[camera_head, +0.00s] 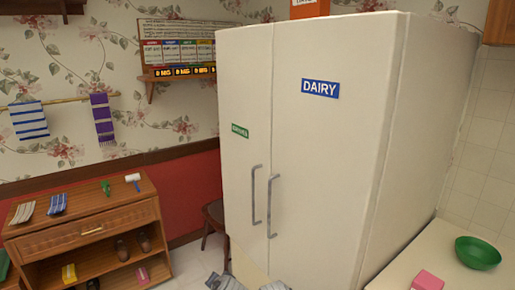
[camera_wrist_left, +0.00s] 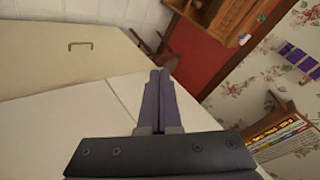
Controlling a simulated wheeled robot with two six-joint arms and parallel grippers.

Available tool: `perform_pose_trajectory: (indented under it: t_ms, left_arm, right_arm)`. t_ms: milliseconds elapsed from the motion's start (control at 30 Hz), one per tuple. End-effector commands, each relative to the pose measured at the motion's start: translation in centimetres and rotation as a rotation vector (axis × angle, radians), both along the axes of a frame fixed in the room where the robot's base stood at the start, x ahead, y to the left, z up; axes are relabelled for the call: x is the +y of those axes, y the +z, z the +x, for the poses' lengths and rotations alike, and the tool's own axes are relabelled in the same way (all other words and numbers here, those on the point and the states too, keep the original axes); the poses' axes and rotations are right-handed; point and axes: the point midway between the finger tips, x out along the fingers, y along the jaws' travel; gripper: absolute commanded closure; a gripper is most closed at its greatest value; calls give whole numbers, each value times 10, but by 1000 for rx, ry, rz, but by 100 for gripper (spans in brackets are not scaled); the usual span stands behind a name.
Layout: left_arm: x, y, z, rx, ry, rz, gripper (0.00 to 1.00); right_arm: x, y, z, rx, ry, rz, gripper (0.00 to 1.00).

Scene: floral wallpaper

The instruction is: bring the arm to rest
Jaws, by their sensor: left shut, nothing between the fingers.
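My left gripper (camera_wrist_left: 160,74) shows in the left wrist view, its two dark fingers pressed together with nothing between them. Beyond the fingertips lie pale flat surfaces, and I cannot tell the distance to them. In the head view only small grey parts, which look like my own arms, show at the bottom edge; no gripper fingers can be made out there. My right gripper is not in view.
A tall cream fridge (camera_head: 297,130) with its doors closed and a blue DAIRY label (camera_head: 320,88) fills the middle. A wooden shelf unit (camera_head: 95,232) stands left. A pale counter (camera_head: 440,255) with a green bowl (camera_head: 478,252) and pink box (camera_head: 427,281) is right.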

Motion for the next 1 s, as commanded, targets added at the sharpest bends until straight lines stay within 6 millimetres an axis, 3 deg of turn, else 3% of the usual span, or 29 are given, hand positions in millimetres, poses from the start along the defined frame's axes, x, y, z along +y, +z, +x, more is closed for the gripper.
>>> perform_pose_trajectory:
  t_ms: [100,200,300,400,567,1000]
  left_arm:
    - [-18,-36,-54,261,105,-129,100]
    - [-35,-54,-97,457,156,-209,100]
    - [-51,-62,-131,610,181,-259,100]
    - [-61,-64,-154,709,191,-289,100]
    - [-67,-65,-167,768,196,-304,100]
    - [-66,-65,-166,767,196,-304,100]
  right_arm:
    - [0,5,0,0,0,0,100]
    - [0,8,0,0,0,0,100]
    - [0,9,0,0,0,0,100]
    - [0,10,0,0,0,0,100]
    - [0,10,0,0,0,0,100]
    - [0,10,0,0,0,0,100]
